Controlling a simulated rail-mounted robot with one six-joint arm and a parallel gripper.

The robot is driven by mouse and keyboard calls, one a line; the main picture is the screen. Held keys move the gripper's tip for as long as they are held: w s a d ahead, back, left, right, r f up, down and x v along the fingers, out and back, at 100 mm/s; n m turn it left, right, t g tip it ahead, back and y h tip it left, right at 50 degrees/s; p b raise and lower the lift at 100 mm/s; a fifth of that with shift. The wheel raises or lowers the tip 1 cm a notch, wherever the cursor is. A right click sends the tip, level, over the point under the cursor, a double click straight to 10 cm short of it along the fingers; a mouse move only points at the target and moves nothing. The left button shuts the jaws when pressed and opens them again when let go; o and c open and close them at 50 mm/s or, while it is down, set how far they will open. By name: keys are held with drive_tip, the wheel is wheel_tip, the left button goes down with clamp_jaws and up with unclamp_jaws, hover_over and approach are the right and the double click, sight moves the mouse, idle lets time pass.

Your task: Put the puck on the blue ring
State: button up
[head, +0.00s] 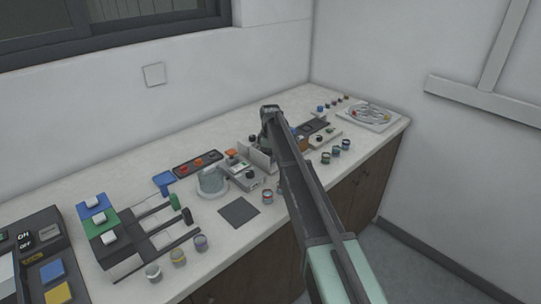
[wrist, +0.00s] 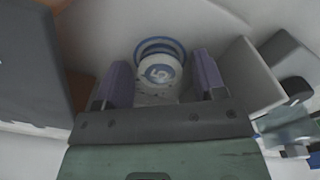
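The puck (wrist: 160,72) is white and round with a blue mark on its face, in the wrist view between my fingers. The blue ring (wrist: 160,44) shows as a blue arc just beyond the puck's far edge. The puck covers its near part, and I cannot tell whether they touch. My gripper (wrist: 161,70) has its two purple fingers apart, one on each side of the puck, with a narrow gap visible at the right finger. In the head view my arm's end is over the middle of the counter and hides the puck and ring.
A pale upright panel (wrist: 243,75) stands close right of my fingers, and a dark block (wrist: 32,65) stands at the left. On the counter (head: 105,178) are a round grey device (head: 212,181), a dark square mat (head: 239,212), several small jars and a round tray (head: 369,115) at far right.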

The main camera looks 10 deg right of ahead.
wheel_tip(320, 180, up, 12)
drive_tip(key=p, duration=1.2)
drive_tip(key=shift+r, duration=0.25)
drive_tip(key=s+m, duration=1.3)
drive_tip(key=s, duration=2.8)
drive_tip(key=shift+s, duration=0.4)
drive_tip(key=shift+f, duration=0.1)
